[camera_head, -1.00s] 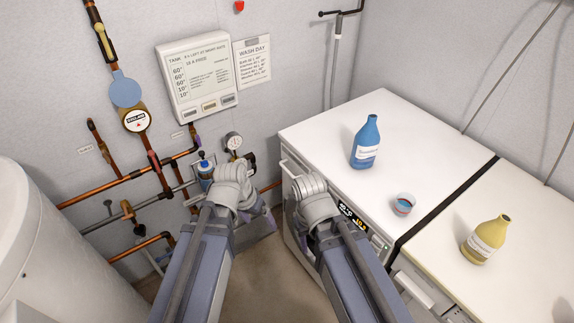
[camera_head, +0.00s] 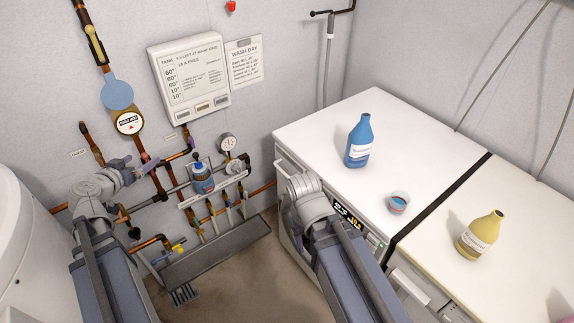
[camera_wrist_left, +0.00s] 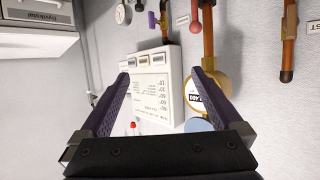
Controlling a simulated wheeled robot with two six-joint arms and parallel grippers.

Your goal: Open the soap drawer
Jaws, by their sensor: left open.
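The white washing machine (camera_head: 340,140) stands right of centre in the head view. Its front has a dark display (camera_head: 347,217) and a pale handle-like bar (camera_head: 283,176) at the upper left, which may be the soap drawer's front; I cannot tell for sure. My right wrist covers part of this front, and the right gripper's fingers are hidden. My left gripper (camera_head: 132,170) is at the left by the wall pipes, well away from the machine. In the left wrist view its fingers (camera_wrist_left: 161,78) are apart with nothing between them.
A blue bottle (camera_head: 359,142) and a small cup (camera_head: 398,203) stand on the machine. A yellow bottle (camera_head: 480,236) stands on the neighbouring top. Pipes, gauges (camera_head: 228,143) and a wall panel (camera_head: 190,80) line the wall. A grey floor trough (camera_head: 215,252) lies below them.

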